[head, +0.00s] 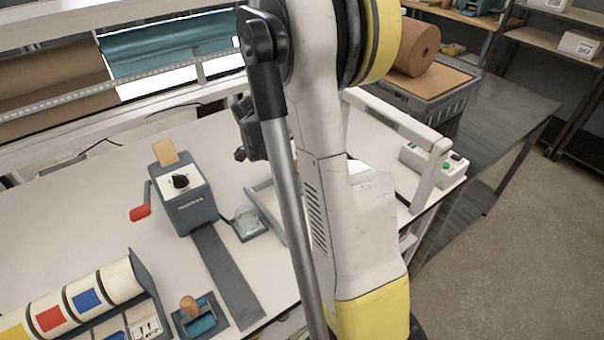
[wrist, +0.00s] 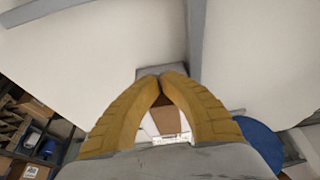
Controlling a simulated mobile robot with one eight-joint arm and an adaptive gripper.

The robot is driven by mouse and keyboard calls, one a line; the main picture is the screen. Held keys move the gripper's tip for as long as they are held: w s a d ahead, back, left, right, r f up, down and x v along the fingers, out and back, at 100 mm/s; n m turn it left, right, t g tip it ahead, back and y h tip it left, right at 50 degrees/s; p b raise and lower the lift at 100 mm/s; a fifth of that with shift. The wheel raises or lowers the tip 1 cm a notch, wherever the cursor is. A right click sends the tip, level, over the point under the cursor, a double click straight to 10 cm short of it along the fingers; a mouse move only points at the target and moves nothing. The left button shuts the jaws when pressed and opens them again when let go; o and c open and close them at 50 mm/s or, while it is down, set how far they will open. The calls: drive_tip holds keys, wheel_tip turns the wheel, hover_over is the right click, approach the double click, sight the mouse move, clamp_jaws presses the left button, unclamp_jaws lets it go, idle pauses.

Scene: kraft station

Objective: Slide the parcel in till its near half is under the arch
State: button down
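The white arch (head: 437,160) stands on the right part of the bench in the head view; its left side is hidden behind my arm. I cannot make out the parcel in the head view; my arm covers much of the bench by the arch. In the wrist view my gripper (wrist: 161,76) has its two yellow fingertips together, with nothing visible pinched between them. Brown and white surfaces show through the gap behind the tips; I cannot tell whether they belong to the parcel. The fingertips are hidden in the head view.
A tape dispenser (head: 188,195) with a red-handled crank stands left of my arm. A stamp on its tray (head: 205,322) and a label-roll holder (head: 142,275) are at the near left. A control box (head: 450,172) sits by the arch. The bench's left middle is clear.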

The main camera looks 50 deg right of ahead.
drive_tip(key=shift+s+d, duration=0.15)
drive_tip(key=shift+d, duration=0.5)
drive_tip(key=shift+s+d, duration=0.2)
drive_tip(key=shift+d, duration=0.45)
drive_tip(key=shift+s+d, duration=0.2)
drive_tip(key=shift+d, duration=0.45)
drive_tip(key=shift+d+b, duration=0.2)
drive_tip(key=shift+b, duration=0.1)
drive_tip(key=shift+s+d, duration=0.25)
drive_tip(key=shift+d, duration=0.4)
drive_tip(key=shift+s+d, duration=0.2)
drive_tip(key=shift+d, duration=0.4)
drive_tip(key=shift+s+d+b, duration=0.2)
drive_tip(key=shift+d, duration=0.55)
drive_tip(key=shift+s+d+b, duration=0.15)
drive_tip(key=shift+s+d, duration=0.05)
drive_tip(key=shift+d, duration=0.5)
